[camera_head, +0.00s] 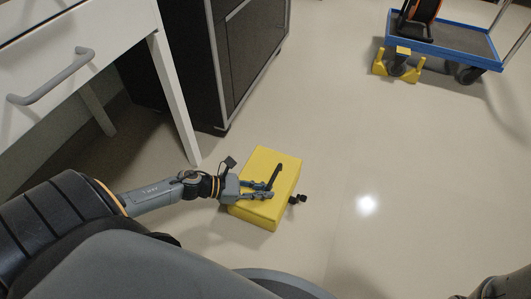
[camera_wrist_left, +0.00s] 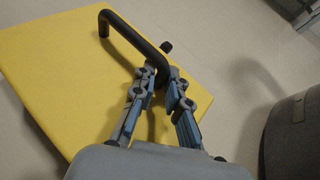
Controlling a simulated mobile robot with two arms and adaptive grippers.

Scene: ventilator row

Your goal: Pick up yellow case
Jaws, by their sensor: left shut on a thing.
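The yellow case (camera_head: 262,176) is a flat box with a black bar handle on its top. In the head view it is low in the middle, close to the floor; I cannot tell if it touches the floor. My left gripper (camera_head: 270,189) reaches over its top from the left and is shut on the black handle. In the left wrist view the case (camera_wrist_left: 55,65) fills the left, and the gripper's fingers (camera_wrist_left: 160,88) close around one end of the handle (camera_wrist_left: 135,38). A small dark part sticks out past the case's right side. My right gripper is not clearly in view.
A white desk with a grey drawer handle (camera_head: 52,77) stands at upper left, its leg (camera_head: 178,100) close behind my left arm. A dark cabinet (camera_head: 255,50) stands behind. A blue cart (camera_head: 450,45) with yellow-footed caster is at upper right. The floor between is clear.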

